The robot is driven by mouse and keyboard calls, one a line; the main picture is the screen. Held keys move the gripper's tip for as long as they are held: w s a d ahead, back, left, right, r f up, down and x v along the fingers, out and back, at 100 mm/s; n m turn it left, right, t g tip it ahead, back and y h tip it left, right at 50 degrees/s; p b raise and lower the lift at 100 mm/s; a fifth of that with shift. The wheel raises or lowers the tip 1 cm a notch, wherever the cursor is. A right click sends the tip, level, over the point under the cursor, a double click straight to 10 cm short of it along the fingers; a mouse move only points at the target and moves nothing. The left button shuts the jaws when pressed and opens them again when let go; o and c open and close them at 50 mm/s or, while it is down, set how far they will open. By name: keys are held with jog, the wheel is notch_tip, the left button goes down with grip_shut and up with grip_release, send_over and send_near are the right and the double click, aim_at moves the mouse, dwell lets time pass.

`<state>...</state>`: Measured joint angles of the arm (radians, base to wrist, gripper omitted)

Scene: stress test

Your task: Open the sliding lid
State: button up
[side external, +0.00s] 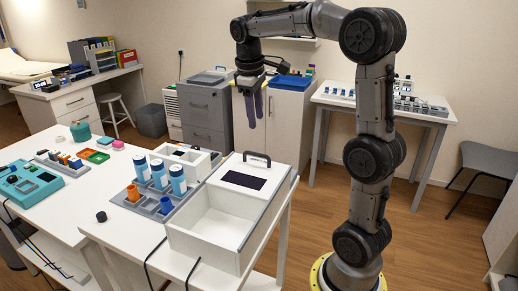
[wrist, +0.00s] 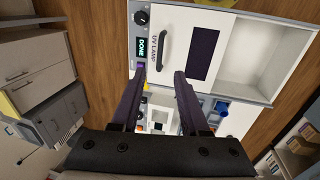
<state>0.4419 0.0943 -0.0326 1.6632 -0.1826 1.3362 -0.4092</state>
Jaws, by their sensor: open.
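The white UV lamp box (side external: 208,236) stands on the right end of the white table. Its sliding lid (side external: 230,191) has a dark window and covers the back part of the box; the front part is uncovered and looks empty. A dark handle (side external: 257,156) stands on the lid's back edge. In the wrist view, the lid (wrist: 182,48) shows its handle (wrist: 162,47) beside the dark window, with the open interior (wrist: 262,55) to the right. My gripper (side external: 258,112) is open and empty, in the air above and behind the box. Its fingertips (wrist: 159,74) appear below the handle in the wrist view.
A rack with several blue bottles (side external: 158,173) stands left of the box. A display reading "DONE" (wrist: 143,46) and a knob (wrist: 142,17) sit beside the lid. A smaller white box (side external: 183,157) stands close behind the rack. The air around the handle looks clear.

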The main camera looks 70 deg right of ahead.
aim_at(259, 155)
jog(key=f, duration=0.4)
jog(key=d+f, duration=0.1)
jog(key=f, duration=0.2)
jog(key=d+f, duration=0.1)
jog(key=f, duration=0.3)
jog(key=shift+d+f, duration=0.15)
jog(key=shift+f, duration=0.2)
jog(key=shift+c, duration=0.3)
grip_shut()
jog(key=shift+r, duration=0.1)
dwell(0.5)
